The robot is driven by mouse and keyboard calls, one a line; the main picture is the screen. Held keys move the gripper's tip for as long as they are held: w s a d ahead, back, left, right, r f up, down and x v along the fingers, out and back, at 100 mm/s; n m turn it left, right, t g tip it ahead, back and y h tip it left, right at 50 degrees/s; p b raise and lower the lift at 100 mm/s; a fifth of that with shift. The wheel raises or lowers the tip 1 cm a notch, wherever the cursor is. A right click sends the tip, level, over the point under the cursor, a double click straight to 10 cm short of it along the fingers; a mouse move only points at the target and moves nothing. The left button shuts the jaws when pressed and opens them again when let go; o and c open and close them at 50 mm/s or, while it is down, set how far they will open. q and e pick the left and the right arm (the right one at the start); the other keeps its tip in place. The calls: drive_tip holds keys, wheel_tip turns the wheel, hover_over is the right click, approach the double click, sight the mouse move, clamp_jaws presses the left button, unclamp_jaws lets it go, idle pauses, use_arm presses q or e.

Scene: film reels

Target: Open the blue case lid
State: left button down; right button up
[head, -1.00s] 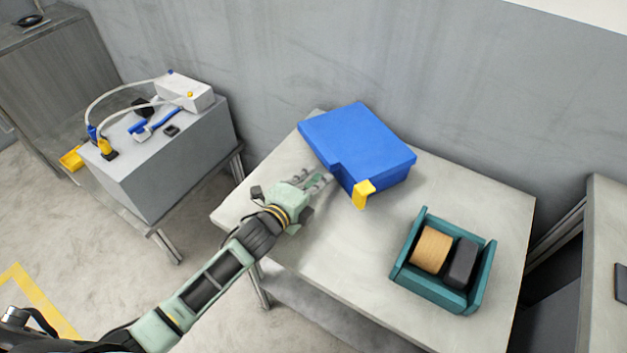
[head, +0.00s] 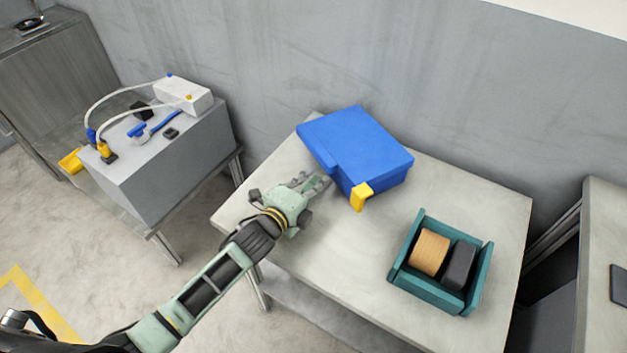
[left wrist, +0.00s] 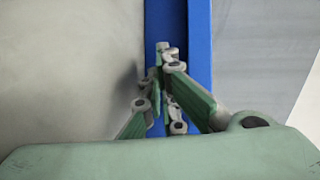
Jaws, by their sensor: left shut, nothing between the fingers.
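The blue case (head: 360,140) sits on the light table, its lid looking down on the body; I cannot tell whether there is a small gap. A yellow tab (head: 361,196) sticks out at its near corner. My left gripper (head: 325,183) is shut and empty, with its fingertips close beside the case's left side, near the lid's edge. In the left wrist view the fingertips (left wrist: 164,52) lie in front of the case's blue side (left wrist: 199,60). Whether they touch it cannot be told. My right gripper is not in view.
A teal box (head: 408,284) holding a tan reel (head: 430,252) and a black block (head: 459,265) stands at the table's right. The table (head: 330,265) is clear in front of the case. A grey wall is behind. A grey block (head: 185,150) with cables stands on a stand at left.

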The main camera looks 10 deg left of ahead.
use_arm(q)
drive_tip(key=shift+w+d+r+p, duration=0.2)
drive_tip(key=shift+d+r+p, duration=0.05)
drive_tip(key=shift+r+p, duration=1.15)
drive_tip(key=shift+w+d+r+p, duration=0.2)
drive_tip(key=shift+d+r+p, duration=0.1)
drive_tip(key=shift+r+p, duration=1.15)
drive_tip(key=shift+w+d+r+p, duration=0.25)
drive_tip(key=shift+r+p, duration=0.8)
drive_tip(key=shift+r, duration=0.65)
drive_tip(key=shift+f, duration=0.1)
drive_tip(key=shift+w+d+r+p, duration=0.4)
drive_tip(key=shift+r+p, duration=0.25)
drive_tip(key=shift+r, duration=0.2)
drive_tip(key=shift+w+d+r+p, duration=0.35)
drive_tip(key=shift+r+p, duration=0.3)
drive_tip(key=shift+r, duration=0.25)
drive_tip(key=shift+w+d+r+p, duration=0.3)
drive_tip(key=shift+d+r+p, duration=0.15)
drive_tip(key=shift+r+p, duration=0.3)
drive_tip(key=shift+w+d+r, duration=0.1)
drive_tip(key=shift+r, duration=0.1)
